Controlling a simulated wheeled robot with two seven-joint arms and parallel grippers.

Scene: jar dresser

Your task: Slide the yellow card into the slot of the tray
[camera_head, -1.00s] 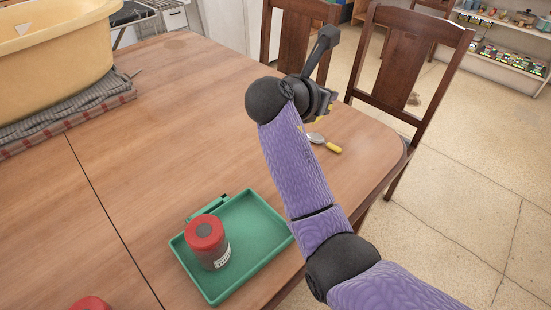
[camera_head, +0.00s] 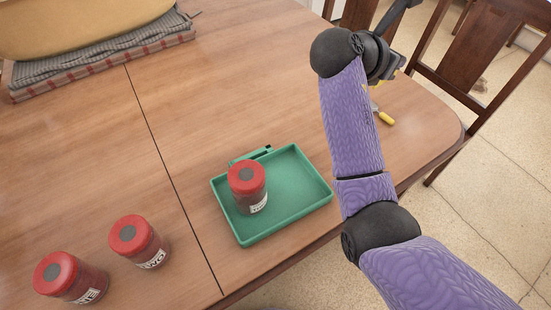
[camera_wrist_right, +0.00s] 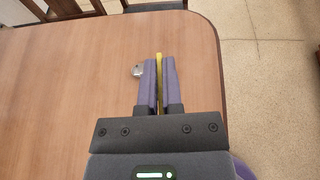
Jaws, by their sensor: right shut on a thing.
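The yellow card (camera_wrist_right: 159,70) shows as a thin upright yellow strip between the fingers of my right gripper (camera_wrist_right: 159,82) in the right wrist view. The gripper is shut on it, above the table's far right part. In the head view the right gripper (camera_head: 388,72) is mostly hidden behind my own wrist. The green tray (camera_head: 304,192) lies near the table's front edge, left of my right arm. A raised green slot piece (camera_head: 250,156) runs along its back left rim. A red-lidded jar (camera_head: 247,185) stands in the tray beside that piece. My left gripper is not in view.
Two more red-lidded jars (camera_head: 140,241) (camera_head: 70,277) stand at the front left of the table. A yellow basin (camera_head: 80,22) on folded cloths (camera_head: 100,62) is at the back left. The middle table is clear.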

